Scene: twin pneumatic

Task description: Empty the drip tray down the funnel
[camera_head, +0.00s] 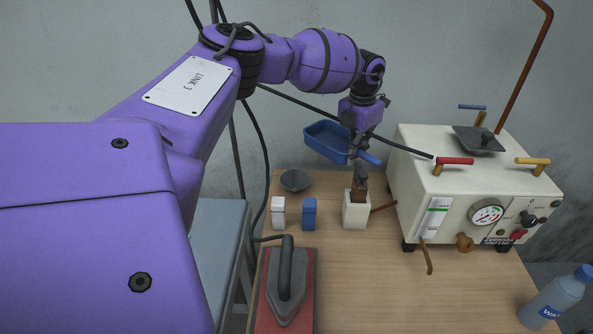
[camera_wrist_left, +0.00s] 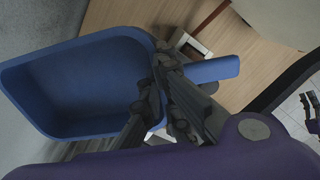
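The blue drip tray (camera_head: 322,143) is in the air above the back of the table, left of the white machine. It looks tilted, and the left wrist view shows its inside (camera_wrist_left: 85,85); I cannot make out any liquid. My left gripper (camera_head: 355,150) is shut on the tray where its blue handle (camera_head: 369,158) meets the rim; the fingers also show in the left wrist view (camera_wrist_left: 165,85). A dark grey square piece (camera_head: 470,138) sits on the machine's top, and a round grey dish (camera_head: 296,181) lies on the table. My right gripper is not in view.
The white machine (camera_head: 410,170) has red, yellow and blue handles and a tall copper pipe (camera_head: 525,65). A white holder (camera_head: 356,213), small white and blue blocks, and an iron (camera_head: 290,285) stand on the table (camera_head: 400,290). A water bottle (camera_head: 556,298) is front right.

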